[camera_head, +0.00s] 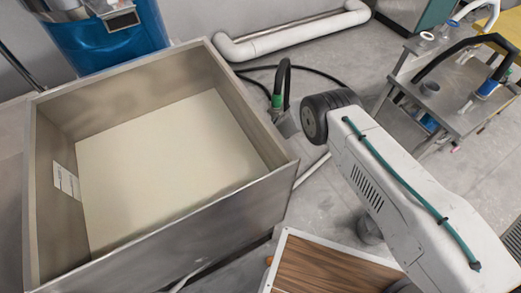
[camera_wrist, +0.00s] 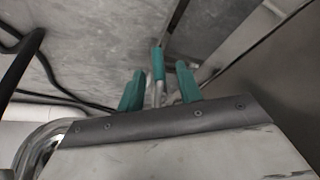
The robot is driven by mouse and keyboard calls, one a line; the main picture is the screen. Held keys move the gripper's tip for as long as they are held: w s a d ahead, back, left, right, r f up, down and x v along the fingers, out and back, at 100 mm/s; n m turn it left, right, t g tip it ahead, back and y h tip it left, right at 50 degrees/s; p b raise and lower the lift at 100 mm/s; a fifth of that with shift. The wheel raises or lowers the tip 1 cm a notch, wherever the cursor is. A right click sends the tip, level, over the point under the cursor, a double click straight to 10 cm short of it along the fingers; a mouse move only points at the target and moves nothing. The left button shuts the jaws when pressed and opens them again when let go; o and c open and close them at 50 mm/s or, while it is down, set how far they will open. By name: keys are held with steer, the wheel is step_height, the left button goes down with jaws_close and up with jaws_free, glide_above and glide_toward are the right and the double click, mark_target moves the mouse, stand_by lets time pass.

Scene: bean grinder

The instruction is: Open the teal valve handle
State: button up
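A teal valve handle (camera_wrist: 158,65) shows at the centre of the wrist view, on a thin metal stem. My gripper (camera_wrist: 160,86) has teal fingers, one on each side of the handle. The fingers are apart, with a visible gap between each finger and the handle. The gripper looks open, and its depth relative to the handle is hard to judge. In the head view my arm reaches in from the lower right.
A large open metal bin (camera_head: 265,200) fills the left of the head view. A metal table (camera_head: 465,90) is at the upper right. A curved chrome pipe (camera_wrist: 35,148) is at left in the wrist view.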

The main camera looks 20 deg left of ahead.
steer(key=shift+a+f, duration=0.25)
steer(key=shift+f, duration=0.45)
